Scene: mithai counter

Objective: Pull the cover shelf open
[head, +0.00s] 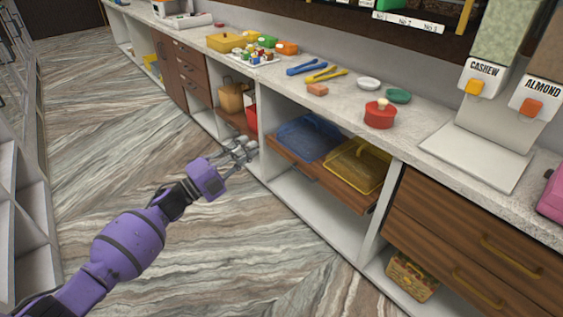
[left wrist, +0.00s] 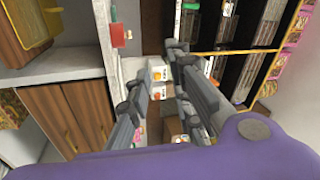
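The cover shelf (head: 341,191) is a brown wooden board in the white cabinet under the counter. A blue cover (head: 305,135) and a yellow cover (head: 357,167) lie side by side on it. Its front edge is near the cabinet front; I cannot tell exactly how far out it stands. My left gripper (head: 247,150) is in front of the cabinet, just left of the shelf's left end, apparently apart from it. Its fingers are spread and empty in the left wrist view (left wrist: 160,72). I cannot make out the shelf there. My right gripper is not in view.
Wooden drawers (head: 470,255) are right of the shelf, with a woven basket (head: 411,277) below. Left of it, a compartment holds a tan bag (head: 231,98) and a red item (head: 251,117). The counter (head: 330,97) carries tongs and a red pot (head: 380,114). The floor in front is clear.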

